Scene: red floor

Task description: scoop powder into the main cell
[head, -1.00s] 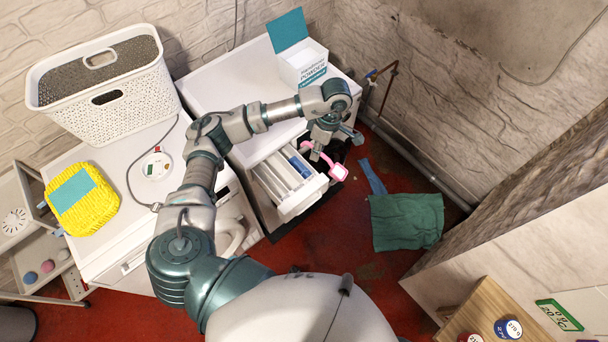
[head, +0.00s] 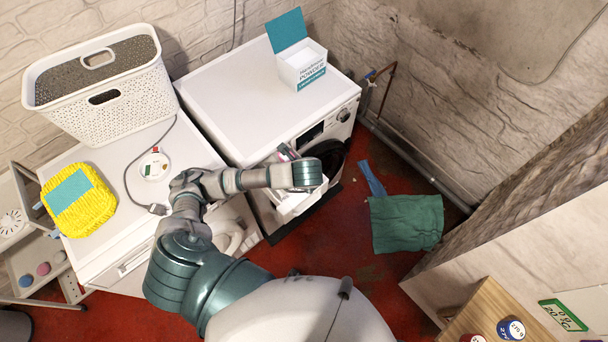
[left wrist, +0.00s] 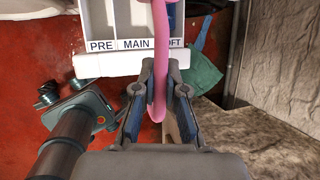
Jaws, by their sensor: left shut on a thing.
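The open detergent drawer (head: 297,208) is partly covered by my left arm in the head view. In the left wrist view, the drawer front (left wrist: 112,63) shows the labels PRE and MAIN, and a third label partly covered by the pink scoop. My left gripper (left wrist: 160,92) is shut on the handle of the pink scoop (left wrist: 160,45). The handle passes in front of the drawer, between the MAIN label and the third one. The open powder box (head: 303,70) stands on the washing machine.
A white basket (head: 120,100) and a yellow sponge-like pack (head: 95,208) stand on the left machine. A green cloth (head: 407,222) lies on the red floor at right.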

